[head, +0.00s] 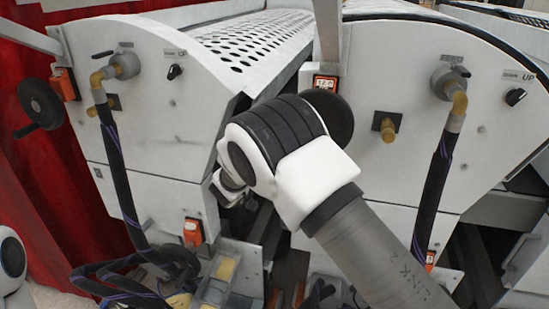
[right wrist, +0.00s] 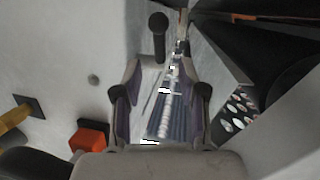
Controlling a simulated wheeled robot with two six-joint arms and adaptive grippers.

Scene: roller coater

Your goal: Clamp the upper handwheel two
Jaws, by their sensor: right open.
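A black handwheel (head: 335,112) sits below an orange counter (head: 325,82) on the right machine panel, partly hidden behind my right arm's wrist. In the right wrist view my right gripper (right wrist: 162,92) is open, its two fingers apart and nothing held between them. A black rounded handle (right wrist: 158,24) stands beyond the fingertips, near the top middle; I cannot tell for sure whether it belongs to that handwheel. It appears apart from the fingers. My left gripper is not in view.
Another black handwheel (head: 40,103) is on the left machine. Brass fittings (head: 388,128) and black hoses (head: 436,185) stick out from the white panels. An orange box (right wrist: 90,138) is close to the right gripper's left side.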

